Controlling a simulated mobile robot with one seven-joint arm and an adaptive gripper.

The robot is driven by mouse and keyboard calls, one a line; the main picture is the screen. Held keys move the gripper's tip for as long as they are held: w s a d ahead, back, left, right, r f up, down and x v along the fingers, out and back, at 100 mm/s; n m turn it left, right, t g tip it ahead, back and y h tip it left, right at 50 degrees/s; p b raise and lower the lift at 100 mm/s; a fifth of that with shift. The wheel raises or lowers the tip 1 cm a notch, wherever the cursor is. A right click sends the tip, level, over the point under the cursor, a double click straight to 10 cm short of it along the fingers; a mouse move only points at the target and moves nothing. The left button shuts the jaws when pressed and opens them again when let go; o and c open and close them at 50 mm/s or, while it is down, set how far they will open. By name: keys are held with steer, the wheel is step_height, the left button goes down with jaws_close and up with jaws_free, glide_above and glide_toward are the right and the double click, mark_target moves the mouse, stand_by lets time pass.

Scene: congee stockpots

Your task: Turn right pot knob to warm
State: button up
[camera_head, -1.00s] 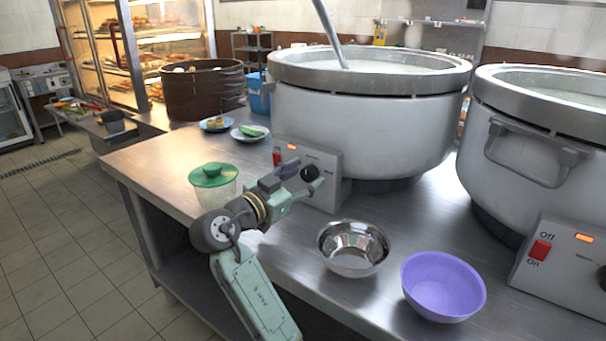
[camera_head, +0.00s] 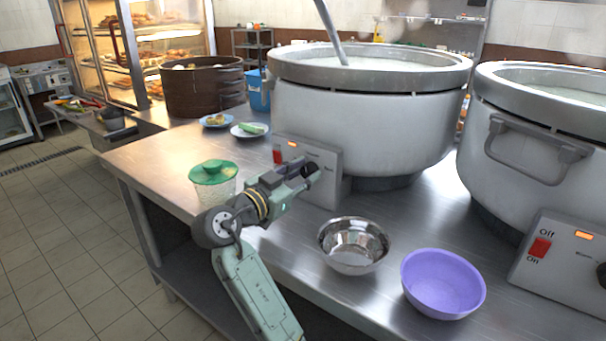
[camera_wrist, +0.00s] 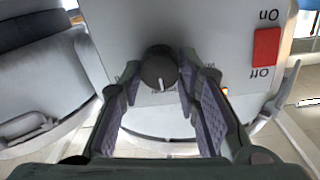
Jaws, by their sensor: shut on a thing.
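Two large grey stockpots stand on the steel counter: the left pot (camera_head: 355,125) in the middle and the right pot (camera_head: 515,150), cut off by the right edge in the head view. My gripper (camera_head: 307,171) is at the control panel (camera_head: 328,189) of the left pot. In the wrist view my gripper (camera_wrist: 158,75) is shut on the left pot's round black knob (camera_wrist: 159,66), a finger on either side. Its white mark points down in that upside-down view; the lettering around it is partly hidden. The right pot's knob (camera_head: 601,276) is at the picture edge, apart from my gripper.
A steel bowl (camera_head: 353,246) and a purple bowl (camera_head: 442,285) stand on the counter in front of the pots. A green-lidded container (camera_head: 212,175) is left of my gripper. Two small plates (camera_head: 249,130) and a dark steamer (camera_head: 203,88) are farther back.

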steer(key=shift+n, duration=0.4)
steer(key=shift+c, duration=0.3)
steer(key=shift+a+n, duration=0.1)
steer(key=shift+n, duration=0.9)
steer(key=n+p, duration=0.1)
steer(key=n, duration=0.2)
steer(key=shift+n+p, duration=0.35)
steer(key=shift+n, duration=0.05)
steer(key=n+p, duration=0.1)
steer(key=n, duration=0.2)
steer(key=shift+n+p, duration=0.3)
steer(key=shift+p, duration=0.05)
steer(key=shift+w+f+n+t+p, duration=0.1)
steer(key=shift+n+t+p, duration=0.3)
steer(key=shift+n+p, duration=1.15)
steer(key=shift+n+b, duration=0.4)
steer(key=shift+n, duration=0.25)
steer(key=o, duration=1.2)
steer(key=shift+c, duration=0.2)
